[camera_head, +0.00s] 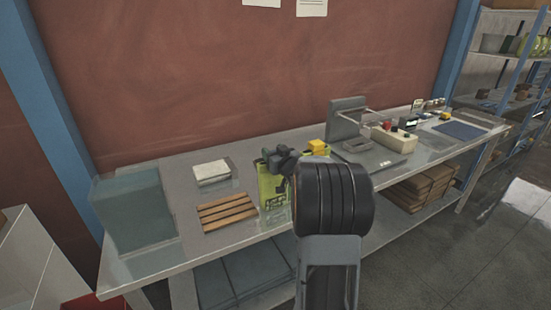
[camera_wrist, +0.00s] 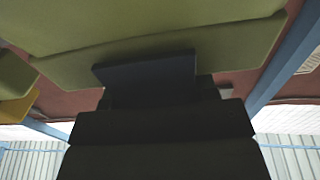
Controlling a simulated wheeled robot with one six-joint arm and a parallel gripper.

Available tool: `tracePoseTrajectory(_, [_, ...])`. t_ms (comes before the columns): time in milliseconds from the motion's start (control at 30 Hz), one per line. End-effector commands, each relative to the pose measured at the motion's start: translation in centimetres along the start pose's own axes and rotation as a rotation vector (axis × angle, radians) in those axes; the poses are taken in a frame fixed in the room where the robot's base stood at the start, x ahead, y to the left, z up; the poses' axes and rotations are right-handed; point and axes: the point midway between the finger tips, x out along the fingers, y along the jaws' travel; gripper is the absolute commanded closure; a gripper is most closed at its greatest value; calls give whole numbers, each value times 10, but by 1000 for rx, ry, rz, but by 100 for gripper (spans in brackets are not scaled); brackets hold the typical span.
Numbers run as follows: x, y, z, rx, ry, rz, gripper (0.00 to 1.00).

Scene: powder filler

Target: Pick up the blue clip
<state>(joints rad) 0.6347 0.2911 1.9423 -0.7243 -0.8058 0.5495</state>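I cannot clearly make out a blue clip in either view. A yellow-green pouch (camera_head: 272,188) stands upright on the bench in the head view. My gripper (camera_head: 276,157) appears as dark parts at the pouch's top edge, partly behind my black wrist. In the wrist view, yellow-green surfaces (camera_wrist: 150,28) fill the top. The dark, faintly bluish block of my gripper or something in it (camera_wrist: 148,68) lies against them. The gap between the fingers is hidden, so I cannot tell whether they hold anything.
A yellow object (camera_head: 317,146) is just right of the gripper. A sealer-like device (camera_head: 347,118) stands farther right.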

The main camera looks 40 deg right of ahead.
Motion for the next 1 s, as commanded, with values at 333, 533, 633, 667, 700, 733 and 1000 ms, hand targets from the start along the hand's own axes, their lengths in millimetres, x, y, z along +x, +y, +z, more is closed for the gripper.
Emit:
tracePoseTrajectory(333, [0, 0, 0, 0, 0, 0, 70])
tracePoseTrajectory(533, [0, 0, -5, -1, 1, 0, 70])
tracePoseTrajectory(633, [0, 0, -13, 0, 3, -1, 70])
tracePoseTrajectory(667, [0, 0, -17, -2, 3, -1, 70])
tracePoseTrajectory(700, [0, 0, -23, -3, 4, -1, 70])
tracePoseTrajectory(733, [0, 0, -27, -2, 5, -1, 70])
tracePoseTrajectory(1000, [-35, 10, -76, -4, 5, 3, 70])
